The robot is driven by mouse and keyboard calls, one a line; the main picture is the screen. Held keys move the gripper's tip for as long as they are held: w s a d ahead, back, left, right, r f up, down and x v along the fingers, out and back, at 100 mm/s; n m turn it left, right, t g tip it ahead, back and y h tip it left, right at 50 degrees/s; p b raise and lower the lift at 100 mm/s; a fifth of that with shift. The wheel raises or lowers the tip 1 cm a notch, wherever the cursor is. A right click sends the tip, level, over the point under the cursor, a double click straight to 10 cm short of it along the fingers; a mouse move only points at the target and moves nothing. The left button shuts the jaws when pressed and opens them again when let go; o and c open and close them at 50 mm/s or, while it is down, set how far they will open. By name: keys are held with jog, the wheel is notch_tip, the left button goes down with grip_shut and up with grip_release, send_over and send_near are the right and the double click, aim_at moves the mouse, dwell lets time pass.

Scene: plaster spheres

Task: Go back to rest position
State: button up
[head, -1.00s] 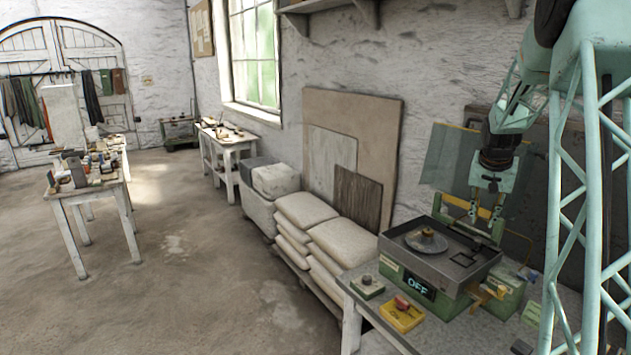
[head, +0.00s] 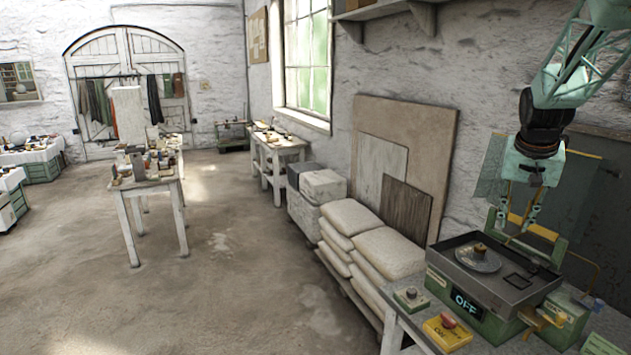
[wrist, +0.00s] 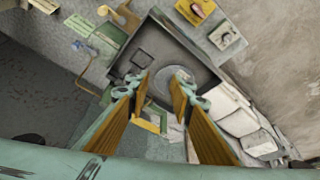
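My gripper (head: 518,223) hangs from my arm at the right of the head view, pointing down above the back side of a green machine with a grey tray (head: 517,292). Its two yellow-lined fingers are spread apart, and nothing is between them. In the wrist view the open fingers (wrist: 158,84) stand over the machine's tray. A round disc (head: 479,259) with a small brown piece on it lies in the tray. The machine's display (head: 466,303) reads OFF. In the wrist view the fingers partly hide the tray and disc.
Stacked sacks (head: 385,254) and leaning boards (head: 403,170) are beyond. A cluttered table (head: 150,184) stands left. The floor between is clear.

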jog(key=s+a+r+n+y+b, duration=0.15)
jog(key=s+a+r, duration=0.25)
jog(key=s+a, duration=0.65)
jog(key=s+a+r+n+b, duration=0.1)
jog(key=s+a+r+n, duration=0.15)
jog(key=s+a, duration=0.8)
jog(key=s+a+f+n+b, duration=0.1)
jog(key=s+a+f, duration=0.1)
jog(key=s+a, duration=0.7)
jog(key=s+a+f+n+y+b, duration=0.1)
jog(key=s+a+f+n, duration=0.1)
jog(key=s+a, duration=0.7)
jog(key=shift+s+f+n+t, duration=0.3)
jog(key=shift+s+f, duration=0.2)
jog(key=shift+s, duration=2.1)
